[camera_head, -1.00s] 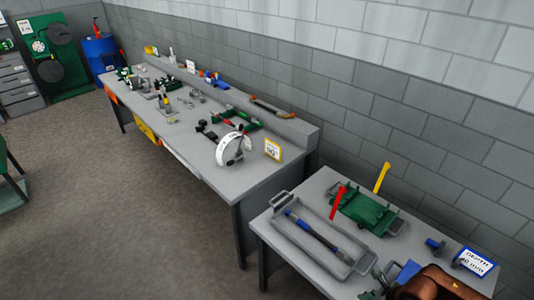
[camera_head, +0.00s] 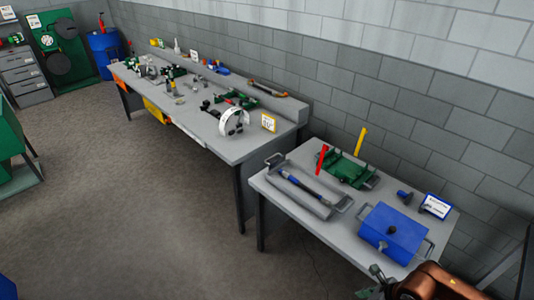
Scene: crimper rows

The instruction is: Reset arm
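At the bottom right of the head view a brown arm link of mine (camera_head: 440,284) shows, cut off by the frame edge. Behind the tray is a green fixture (camera_head: 345,170) with a red handle (camera_head: 322,160) and a yellow handle (camera_head: 360,142). A blue lidded box (camera_head: 393,232) stands at the table's right front.
A long grey workbench (camera_head: 190,122) with several tools and a white round gauge (camera_head: 231,121) runs along the block wall. A blue-framed sign (camera_head: 436,206) stands at the near table's back right. A blue barrel (camera_head: 103,53) is far left. Open floor (camera_head: 130,220) lies left of the tables.

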